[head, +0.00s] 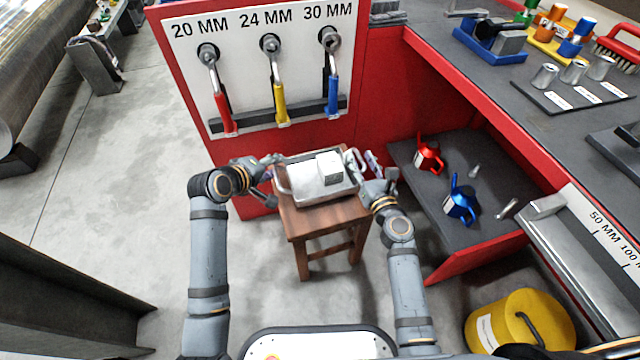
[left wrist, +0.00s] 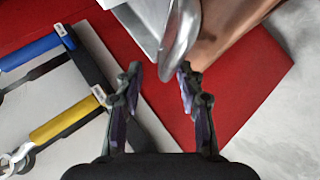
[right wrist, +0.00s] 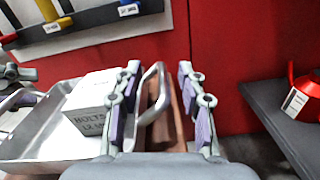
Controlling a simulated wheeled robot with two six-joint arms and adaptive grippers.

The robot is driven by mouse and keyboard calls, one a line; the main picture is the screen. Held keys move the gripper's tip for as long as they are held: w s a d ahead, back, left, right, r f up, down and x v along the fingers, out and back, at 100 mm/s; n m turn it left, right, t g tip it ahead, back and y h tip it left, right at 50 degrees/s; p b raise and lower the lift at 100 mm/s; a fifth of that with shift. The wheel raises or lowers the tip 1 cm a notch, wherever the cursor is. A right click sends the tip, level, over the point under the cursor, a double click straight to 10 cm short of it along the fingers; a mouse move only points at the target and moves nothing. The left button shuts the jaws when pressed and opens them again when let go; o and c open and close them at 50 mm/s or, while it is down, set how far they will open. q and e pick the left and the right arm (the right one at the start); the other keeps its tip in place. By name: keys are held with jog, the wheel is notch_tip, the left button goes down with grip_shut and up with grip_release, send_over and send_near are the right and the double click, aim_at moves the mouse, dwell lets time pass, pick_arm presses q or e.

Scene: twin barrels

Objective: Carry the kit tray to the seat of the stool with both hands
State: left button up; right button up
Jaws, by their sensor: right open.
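The kit tray (head: 310,196) is a silver metal tray on the brown wooden seat of the stool (head: 330,217). A white box (head: 329,168) with lettering stands in the tray. My left gripper (head: 272,167) is at the tray's left end. In the left wrist view its fingers (left wrist: 160,75) are apart, with the tray's curved handle (left wrist: 182,38) just beyond the tips. My right gripper (head: 362,163) is at the right end. In the right wrist view its open fingers (right wrist: 159,72) stand on either side of the other handle (right wrist: 153,98), with nothing clamped.
A red panel with a white wrench board (head: 262,60) stands behind the stool. A dark shelf (head: 440,200) with a red and a blue can is to the right. A yellow drum (head: 520,325) stands at the lower right.

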pick_arm(q)
jog(key=v, duration=1)
pick_arm(e)
jog(key=v, duration=1.2)
